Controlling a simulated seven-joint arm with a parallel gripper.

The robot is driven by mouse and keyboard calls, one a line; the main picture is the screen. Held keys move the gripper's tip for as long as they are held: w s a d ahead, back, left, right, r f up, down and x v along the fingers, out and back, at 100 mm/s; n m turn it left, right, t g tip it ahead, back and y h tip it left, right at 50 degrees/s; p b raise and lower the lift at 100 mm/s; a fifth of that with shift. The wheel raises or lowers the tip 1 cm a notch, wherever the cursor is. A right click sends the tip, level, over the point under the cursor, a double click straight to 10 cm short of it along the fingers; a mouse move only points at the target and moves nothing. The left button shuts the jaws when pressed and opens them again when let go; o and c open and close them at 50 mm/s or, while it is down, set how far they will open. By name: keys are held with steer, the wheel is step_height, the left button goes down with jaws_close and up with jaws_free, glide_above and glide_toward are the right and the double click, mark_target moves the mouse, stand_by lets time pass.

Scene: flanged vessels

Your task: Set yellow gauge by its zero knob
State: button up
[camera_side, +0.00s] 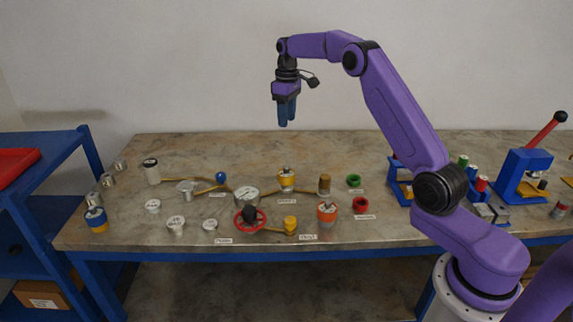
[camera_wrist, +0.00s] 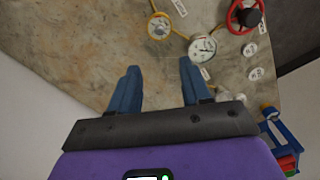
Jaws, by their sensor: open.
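A small yellow-bodied fitting (camera_side: 287,180) with a pale top stands on a pipe run near the middle of the bench. It seems to be the yellow gauge, and shows as a yellow-rimmed round piece in the wrist view (camera_wrist: 159,28). I cannot make out a zero knob on it. A larger white-faced dial (camera_side: 246,195) stands to its left and nearer the front; its face shows in the wrist view (camera_wrist: 202,48). My gripper (camera_side: 287,123) is open and empty, high above the bench behind these parts. Its blue fingers (camera_wrist: 158,84) point down, apart from everything.
A red handwheel (camera_side: 252,218) and a yellow-capped fitting (camera_side: 290,225) stand in front. A blue-knobbed fitting (camera_side: 221,178) is on the left pipe. Red (camera_side: 360,205) and green (camera_side: 354,181) rings lie right. A blue press (camera_side: 522,175) stands far right. The rear bench is clear.

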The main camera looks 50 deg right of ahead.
mark_target(286, 167)
step_height(286, 167, down, 17)
steer(key=shift+a+f, duration=0.15)
stand_by(0.5)
jaws_close()
